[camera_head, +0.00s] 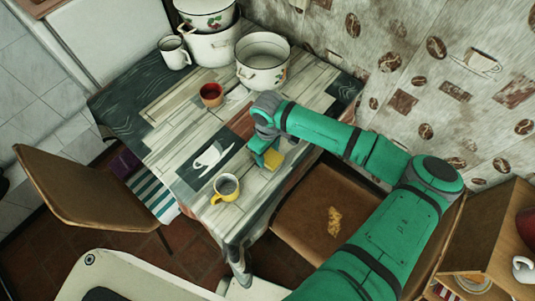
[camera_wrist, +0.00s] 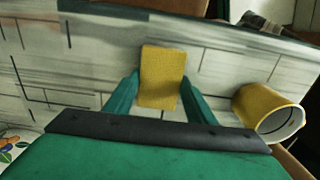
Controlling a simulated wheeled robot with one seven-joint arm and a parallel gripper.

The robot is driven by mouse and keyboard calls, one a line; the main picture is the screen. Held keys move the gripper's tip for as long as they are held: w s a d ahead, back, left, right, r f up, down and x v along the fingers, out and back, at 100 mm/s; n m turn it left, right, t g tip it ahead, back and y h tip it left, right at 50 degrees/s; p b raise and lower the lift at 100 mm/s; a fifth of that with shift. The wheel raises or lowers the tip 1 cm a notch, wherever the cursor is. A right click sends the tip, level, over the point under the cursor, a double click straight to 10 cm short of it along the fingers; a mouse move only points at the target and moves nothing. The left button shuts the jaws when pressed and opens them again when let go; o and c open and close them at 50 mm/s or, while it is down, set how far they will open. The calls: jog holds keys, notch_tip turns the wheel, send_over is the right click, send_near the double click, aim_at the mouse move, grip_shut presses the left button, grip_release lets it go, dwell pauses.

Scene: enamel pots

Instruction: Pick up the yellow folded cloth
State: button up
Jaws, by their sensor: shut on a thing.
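The yellow folded cloth (camera_wrist: 161,75) is between the two green fingers of my gripper (camera_wrist: 157,98) in the wrist view. In the head view the cloth (camera_head: 273,159) shows as a small yellow block under my gripper (camera_head: 266,155), over the wood-patterned table. My gripper is shut on the cloth. Whether the cloth touches the table or is a little above it, I cannot tell.
A yellow mug (camera_head: 225,189) stands near the table's front edge, and it shows at right in the wrist view (camera_wrist: 262,108). Chairs flank the table (camera_head: 160,140).

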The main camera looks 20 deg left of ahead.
aim_at(268, 155)
jog(key=shift+r, duration=0.45)
notch_tip(268, 155, up, 2)
jog(key=shift+r, duration=0.1)
jog(key=s+r, duration=0.1)
jog(key=s+d+r, duration=0.1)
jog(key=r, duration=0.1)
jog(key=s+r, duration=0.2)
jog(key=shift+d, duration=0.4)
jog(key=s+d+r, duration=0.4)
jog(key=s+r, duration=0.1)
jog(key=s, duration=0.3)
jog(key=shift+s+d, duration=0.2)
jog(key=shift+s, duration=0.05)
jog(key=shift+o, duration=1.3)
jog(key=shift+s, duration=0.1)
jog(key=shift+c, duration=0.8)
